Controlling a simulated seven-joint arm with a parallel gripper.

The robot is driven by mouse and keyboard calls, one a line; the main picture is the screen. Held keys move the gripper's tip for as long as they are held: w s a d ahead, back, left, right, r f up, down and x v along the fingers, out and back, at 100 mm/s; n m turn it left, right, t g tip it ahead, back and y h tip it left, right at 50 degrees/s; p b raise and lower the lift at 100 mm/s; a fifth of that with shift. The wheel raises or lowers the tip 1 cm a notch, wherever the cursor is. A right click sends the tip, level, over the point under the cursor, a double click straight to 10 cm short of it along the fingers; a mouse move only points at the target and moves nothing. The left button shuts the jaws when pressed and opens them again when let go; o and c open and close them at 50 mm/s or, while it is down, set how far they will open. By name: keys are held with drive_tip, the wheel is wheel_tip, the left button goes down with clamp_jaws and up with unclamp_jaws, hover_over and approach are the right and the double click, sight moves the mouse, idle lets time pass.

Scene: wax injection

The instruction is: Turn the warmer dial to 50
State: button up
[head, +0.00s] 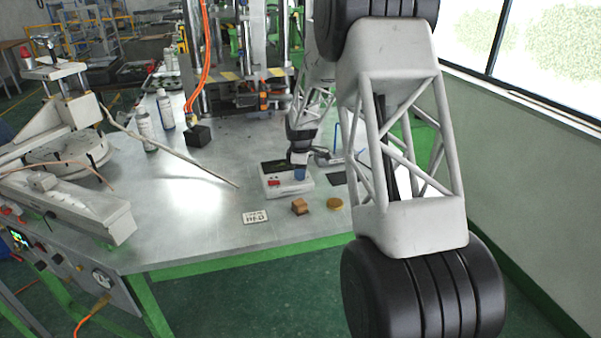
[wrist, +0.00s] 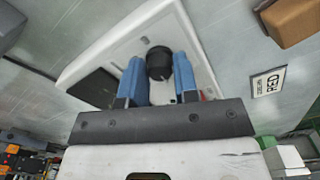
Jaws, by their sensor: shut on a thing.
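The warmer (head: 274,193) is a small white box with a red part on its front, standing on the metal table. In the wrist view the warmer (wrist: 135,40) shows its white top, a dark panel and a round black dial (wrist: 159,62). My gripper (wrist: 158,75) has blue fingers, one on each side of the dial, and is shut on it. In the head view my gripper (head: 300,171) reaches down onto the warmer's right part and hides the dial there. The dial's marks and setting cannot be read.
A white label card (head: 255,216), a brown block (head: 300,206) and a round yellow-brown piece (head: 335,203) lie in front of the warmer. Bottles (head: 145,126) and a black block (head: 198,135) stand at the back left. A long rod (head: 180,155) crosses the table's left side.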

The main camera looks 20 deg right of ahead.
drive_tip(key=shift+m, duration=0.4)
drive_tip(key=m, duration=1.7)
drive_tip(key=shift+m, duration=0.3)
drive_tip(key=m, duration=0.5)
drive_tip(key=shift+m, duration=0.3)
drive_tip(key=o, duration=0.9)
